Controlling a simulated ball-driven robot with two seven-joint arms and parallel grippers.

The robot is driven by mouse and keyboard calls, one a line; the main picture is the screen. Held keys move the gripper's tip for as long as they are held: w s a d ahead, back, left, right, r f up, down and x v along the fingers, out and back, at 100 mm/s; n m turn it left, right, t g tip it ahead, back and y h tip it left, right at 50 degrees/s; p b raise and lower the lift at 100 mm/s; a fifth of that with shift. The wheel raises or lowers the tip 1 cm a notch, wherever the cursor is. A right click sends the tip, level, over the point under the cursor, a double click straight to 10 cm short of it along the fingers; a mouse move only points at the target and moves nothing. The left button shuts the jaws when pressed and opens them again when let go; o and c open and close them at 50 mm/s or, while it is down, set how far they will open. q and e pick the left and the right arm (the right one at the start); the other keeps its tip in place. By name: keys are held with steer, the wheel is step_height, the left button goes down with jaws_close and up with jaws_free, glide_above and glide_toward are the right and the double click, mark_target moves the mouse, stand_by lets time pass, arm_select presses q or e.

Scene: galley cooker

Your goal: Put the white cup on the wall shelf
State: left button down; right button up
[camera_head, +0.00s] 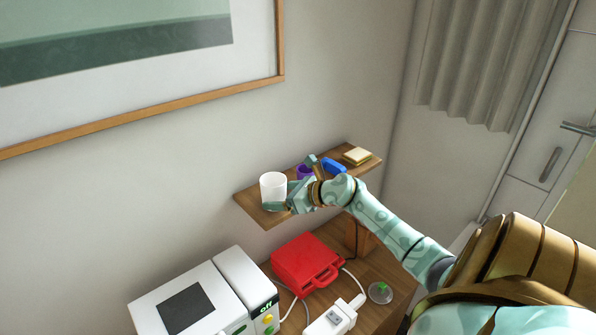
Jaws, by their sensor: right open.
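The white cup (272,184) stands upright on the left part of the wooden wall shelf (247,203). My right gripper (284,202) is at the cup's lower right side, with its arm coming in from the right over the shelf. It is open. One finger shows low in front of the cup; I cannot tell whether it touches the cup. My left gripper is not in view.
Below are a red case (307,262), a white appliance (190,304) and a white power socket (331,320).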

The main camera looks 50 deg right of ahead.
steer(key=b+v, duration=0.1)
steer(key=v, duration=0.9)
steer(key=shift+s+b, duration=0.2)
steer(key=shift+b, duration=0.1)
